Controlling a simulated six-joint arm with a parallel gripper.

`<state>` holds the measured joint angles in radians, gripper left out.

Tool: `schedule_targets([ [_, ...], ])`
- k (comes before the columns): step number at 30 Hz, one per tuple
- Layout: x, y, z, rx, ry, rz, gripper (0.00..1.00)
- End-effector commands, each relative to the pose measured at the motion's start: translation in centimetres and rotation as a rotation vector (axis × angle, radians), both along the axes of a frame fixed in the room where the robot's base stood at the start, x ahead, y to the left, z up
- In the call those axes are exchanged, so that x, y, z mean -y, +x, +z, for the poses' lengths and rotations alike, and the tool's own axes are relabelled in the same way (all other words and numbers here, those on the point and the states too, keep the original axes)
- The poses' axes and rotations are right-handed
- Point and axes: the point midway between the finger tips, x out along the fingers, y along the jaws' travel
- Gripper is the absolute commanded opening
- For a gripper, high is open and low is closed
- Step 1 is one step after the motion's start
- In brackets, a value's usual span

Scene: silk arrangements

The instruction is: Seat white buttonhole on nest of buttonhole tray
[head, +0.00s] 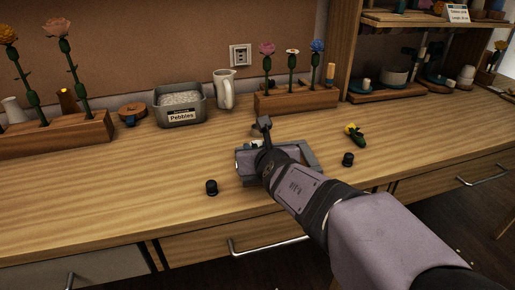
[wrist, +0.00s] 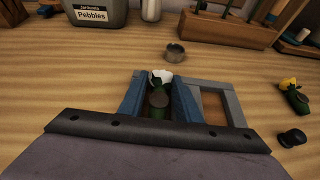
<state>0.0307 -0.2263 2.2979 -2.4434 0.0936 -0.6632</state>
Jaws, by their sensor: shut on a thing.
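The white buttonhole (wrist: 161,77) has a white bloom, a green stem and a brown disc partway along it. It lies within the left compartment area of the buttonhole tray (wrist: 236,105), bloom toward the far side. My gripper (wrist: 160,98) is over the tray and shut on the buttonhole; the bluish pieces flank the stem. I cannot tell whether the stem touches the nest floor. The right compartment is empty. In the head view my arm covers much of the tray (head: 314,160), and only a bit of the white bloom (head: 255,143) shows.
A yellow buttonhole (head: 355,134) lies right of the tray. Small black cylinders stand left (head: 211,187) and right (head: 348,160). A small grey cup (wrist: 175,52) stands just beyond the tray. The pebble bin (head: 180,103), jug (head: 224,90) and flower blocks (head: 295,99) stand at the back.

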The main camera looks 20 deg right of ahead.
Motion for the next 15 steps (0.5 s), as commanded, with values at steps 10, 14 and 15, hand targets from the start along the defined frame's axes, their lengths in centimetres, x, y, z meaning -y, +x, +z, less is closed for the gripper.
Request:
schedule_targets([
  [10,0.0,0.0,-0.62,0.001,0.001,0.0,0.09],
  [14,0.0,0.01,-0.8,0.001,0.0,0.0,0.09],
  [15,-0.01,0.01,-0.83,0.001,0.0,0.0,0.09],
])
